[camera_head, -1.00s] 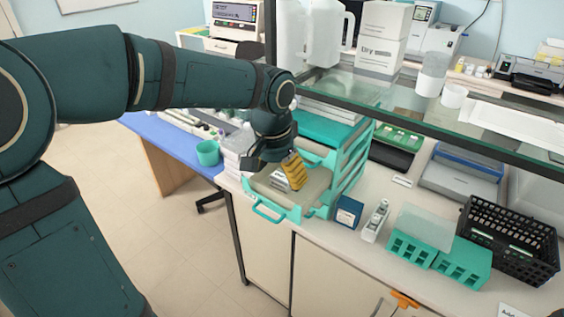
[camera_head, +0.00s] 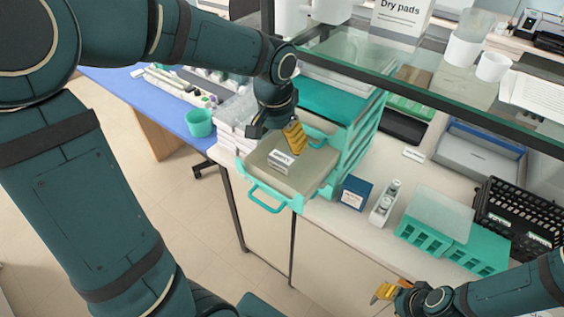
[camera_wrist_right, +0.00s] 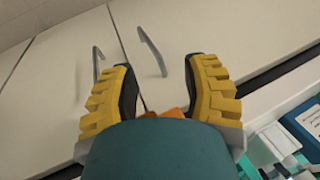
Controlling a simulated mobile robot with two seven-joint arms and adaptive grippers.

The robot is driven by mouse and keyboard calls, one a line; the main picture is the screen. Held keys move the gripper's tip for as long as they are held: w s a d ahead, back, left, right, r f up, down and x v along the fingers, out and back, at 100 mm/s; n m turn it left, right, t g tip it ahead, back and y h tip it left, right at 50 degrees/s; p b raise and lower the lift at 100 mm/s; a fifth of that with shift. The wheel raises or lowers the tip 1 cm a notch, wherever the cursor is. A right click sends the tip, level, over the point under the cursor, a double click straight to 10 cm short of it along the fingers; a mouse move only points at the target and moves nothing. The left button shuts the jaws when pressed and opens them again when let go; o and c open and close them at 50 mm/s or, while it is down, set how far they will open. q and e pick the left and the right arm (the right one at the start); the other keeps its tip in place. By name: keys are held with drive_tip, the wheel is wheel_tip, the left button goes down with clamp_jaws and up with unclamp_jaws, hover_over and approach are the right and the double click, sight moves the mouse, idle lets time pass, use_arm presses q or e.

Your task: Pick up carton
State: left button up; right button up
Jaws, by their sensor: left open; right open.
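A small white carton with a dark-lettered label (camera_head: 281,160) lies on the grey-beige floor of a pulled-out teal drawer (camera_head: 243,172) in the head view. My left gripper (camera_head: 275,138) is open just behind and above the carton. One yellow finger pad shows close to the carton's right rear; no grip on it is seen. My right gripper (camera_head: 387,293) is low at the right, in front of the cabinet. In the right wrist view it (camera_wrist_right: 160,72) is open and empty, facing cabinet doors with metal handles.
A dark blue box (camera_head: 355,192), a small white bottle holder (camera_head: 385,203) and teal racks (camera_head: 425,235) stand right of the drawer. A black basket (camera_head: 515,215) is farther right. A glass shelf (camera_head: 430,85) hangs above the counter. A teal cup (camera_head: 200,123) stands left.

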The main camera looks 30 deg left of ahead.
sight(282, 157)
use_arm(q)
drive_tip(key=f, duration=0.5)
drive_tip(key=f+b, duration=0.1)
drive_tip(key=f, duration=0.1)
drive_tip(key=shift+w+f, duration=0.3)
drive_tip(key=shift+f, duration=0.05)
drive_tip(key=c, duration=0.4)
drive_tip(key=shift+c, duration=0.2)
